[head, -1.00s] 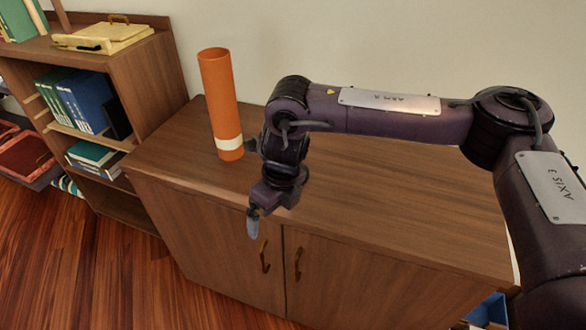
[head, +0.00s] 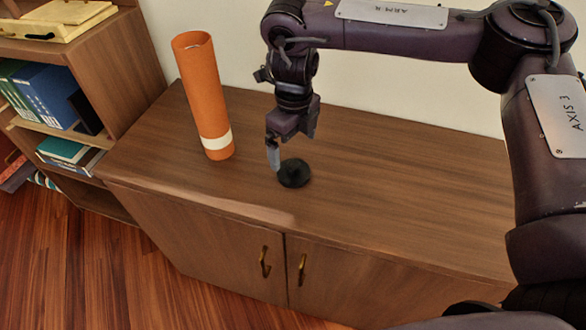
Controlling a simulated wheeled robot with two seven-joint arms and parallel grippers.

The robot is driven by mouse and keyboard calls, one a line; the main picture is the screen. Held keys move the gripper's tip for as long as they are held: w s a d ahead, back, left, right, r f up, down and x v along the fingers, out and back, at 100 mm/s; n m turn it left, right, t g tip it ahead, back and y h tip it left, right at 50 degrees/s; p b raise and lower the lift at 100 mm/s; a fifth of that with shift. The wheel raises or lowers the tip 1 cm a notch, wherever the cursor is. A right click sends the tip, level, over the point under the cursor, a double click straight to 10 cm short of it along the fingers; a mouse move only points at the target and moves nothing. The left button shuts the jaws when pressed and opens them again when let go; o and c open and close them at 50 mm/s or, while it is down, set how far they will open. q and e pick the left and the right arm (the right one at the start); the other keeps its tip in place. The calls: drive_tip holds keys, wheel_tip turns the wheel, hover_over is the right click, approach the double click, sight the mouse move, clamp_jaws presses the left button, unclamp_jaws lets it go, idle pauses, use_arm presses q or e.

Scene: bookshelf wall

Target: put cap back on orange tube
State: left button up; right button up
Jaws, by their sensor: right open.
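The orange tube (head: 203,92) stands upright on the cabinet top, with a cream band near its base and its top end uncovered. A round black cap (head: 294,173) lies on the cabinet top to the right of the tube. My right gripper (head: 273,157) points down just above and to the left of the cap, and it is open with nothing visible between its fingers. One grey finger shows clearly; the other is hidden. I cannot tell whether the finger touches the cap. My left gripper is not in view.
The wooden cabinet top (head: 400,200) is clear to the right of the cap. Its two doors with brass handles are shut. A bookshelf (head: 130,60) with books and a yellow box (head: 62,20) stands at the left. The wall is close behind the tube.

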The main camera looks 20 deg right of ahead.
sight(294, 163)
wheel_tip(294, 163, down, 2)
drive_tip(key=shift+f, duration=0.1)
drive_tip(key=shift+w+f, duration=0.1)
drive_tip(key=shift+f, duration=0.1)
wheel_tip(294, 163, down, 5)
drive_tip(key=shift+w+f+p, duration=0.1)
drive_tip(key=shift+p, duration=0.35)
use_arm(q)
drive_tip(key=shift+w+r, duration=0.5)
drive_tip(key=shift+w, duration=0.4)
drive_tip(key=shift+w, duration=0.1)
use_arm(e)
drive_tip(key=c, duration=1.1)
